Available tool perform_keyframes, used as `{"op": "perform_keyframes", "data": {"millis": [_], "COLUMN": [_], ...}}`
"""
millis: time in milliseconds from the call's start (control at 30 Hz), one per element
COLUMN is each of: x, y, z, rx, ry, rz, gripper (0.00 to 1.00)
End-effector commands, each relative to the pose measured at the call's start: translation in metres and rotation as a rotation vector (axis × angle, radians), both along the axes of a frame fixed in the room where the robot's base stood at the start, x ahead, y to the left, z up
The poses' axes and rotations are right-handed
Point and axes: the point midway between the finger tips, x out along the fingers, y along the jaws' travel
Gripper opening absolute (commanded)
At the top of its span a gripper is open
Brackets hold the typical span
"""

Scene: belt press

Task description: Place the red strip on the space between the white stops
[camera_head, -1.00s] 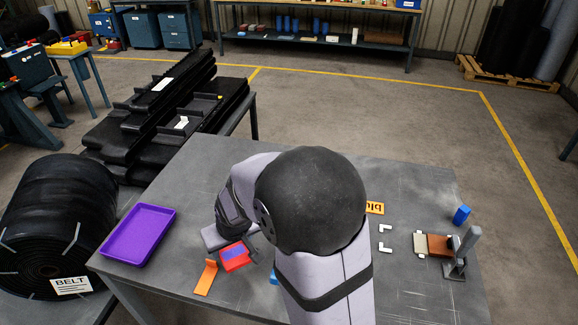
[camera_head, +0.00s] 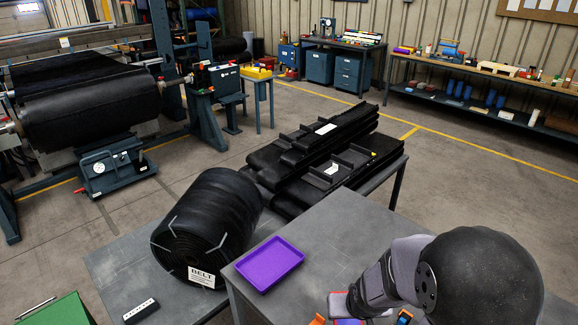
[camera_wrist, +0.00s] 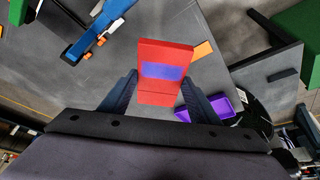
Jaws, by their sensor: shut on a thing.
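The red strip (camera_wrist: 165,55) has a blue-purple patch across its face. In the wrist view it stands between the two dark fingers of my gripper (camera_wrist: 162,85), which is shut on it.
A purple tray (camera_head: 270,263) lies on the grey table (camera_head: 330,238), left of my arm. An orange piece (camera_head: 318,320) is near the gripper. A blue bar with orange parts (camera_wrist: 103,27) shows in the wrist view. The belt roll (camera_head: 208,225) stands left of the table.

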Motion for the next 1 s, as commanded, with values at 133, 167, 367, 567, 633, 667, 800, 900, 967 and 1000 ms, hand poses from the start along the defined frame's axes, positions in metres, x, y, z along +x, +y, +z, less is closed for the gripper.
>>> {"op": "perform_keyframes", "data": {"millis": [133, 167, 367, 567, 633, 667, 800, 900, 967, 1000], "x": [0.0, 0.0, 0.0, 0.0, 0.0, 0.0, 0.0, 0.0, 0.0, 0.0], "y": [0.0, 0.0, 0.0, 0.0, 0.0, 0.0, 0.0, 0.0, 0.0, 0.0], "z": [0.011, 0.011, 0.008, -0.01, -0.019, -0.023, -0.037, -0.041, -0.041, -0.04], "rx": [0.0, 0.0, 0.0, 0.0, 0.0, 0.0, 0.0, 0.0, 0.0, 0.0], "ry": [-0.001, -0.001, 0.0, 0.0, 0.0, 0.0, -0.001, -0.001, -0.001, -0.001], "rz": [0.0, 0.0, 0.0, 0.0, 0.0, 0.0, 0.0, 0.0, 0.0, 0.0], "gripper": [0.26, 0.26, 0.26, 0.26, 0.26, 0.26, 0.26, 0.26, 0.26, 0.26]}}
